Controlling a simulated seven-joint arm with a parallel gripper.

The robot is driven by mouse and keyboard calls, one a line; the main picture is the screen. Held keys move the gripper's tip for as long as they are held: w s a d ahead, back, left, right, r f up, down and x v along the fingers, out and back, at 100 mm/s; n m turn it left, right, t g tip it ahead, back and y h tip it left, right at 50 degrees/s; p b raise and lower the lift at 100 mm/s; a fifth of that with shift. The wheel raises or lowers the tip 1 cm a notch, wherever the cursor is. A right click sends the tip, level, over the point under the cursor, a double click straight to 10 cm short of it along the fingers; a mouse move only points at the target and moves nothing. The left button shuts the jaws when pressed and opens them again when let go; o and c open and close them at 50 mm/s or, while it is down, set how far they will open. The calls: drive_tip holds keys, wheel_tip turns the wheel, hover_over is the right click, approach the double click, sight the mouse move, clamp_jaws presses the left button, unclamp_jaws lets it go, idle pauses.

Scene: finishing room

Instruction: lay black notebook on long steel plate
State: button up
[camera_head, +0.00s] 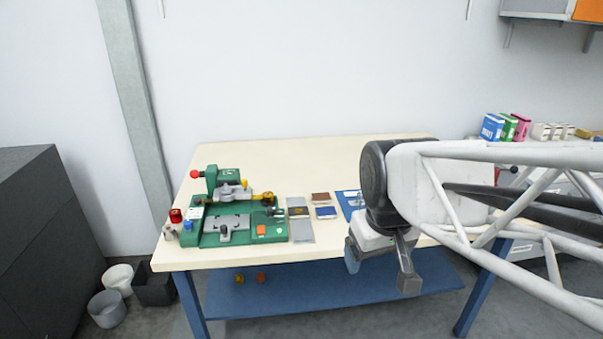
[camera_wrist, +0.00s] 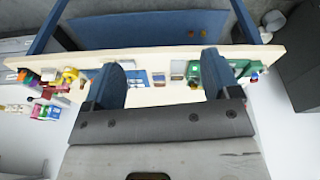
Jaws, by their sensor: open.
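A long grey steel plate (camera_head: 302,232) lies on the table just right of the green machine. A small dark patch with a brownish mark (camera_head: 298,211) shows on the plate; I cannot tell whether it is the black notebook. Small brown (camera_head: 320,198) and blue (camera_head: 326,212) flat items lie right of the plate. No other clear black notebook shows. My gripper (camera_head: 381,273) is open and empty at the table's front edge, to the right of the plate and apart from it. In the wrist view its two fingers (camera_wrist: 161,78) are spread, with the table beyond them.
The green machine (camera_head: 225,228) with red and yellow knobs fills the table's left part. A blue flat item (camera_head: 350,203) is partly hidden behind my arm. Coloured boxes (camera_head: 507,127) stand at the far right. The back of the table (camera_head: 300,160) is clear.

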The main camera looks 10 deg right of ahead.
drive_tip(key=shift+m, duration=0.8)
drive_tip(key=s, duration=0.1)
drive_tip(key=s+f, duration=0.1)
drive_tip(key=s, duration=0.1)
drive_tip(key=s+f, duration=0.1)
drive_tip(key=s, duration=0.1)
drive_tip(key=shift+s+d, duration=0.1)
drive_tip(key=shift+s, duration=0.1)
idle(1.2)
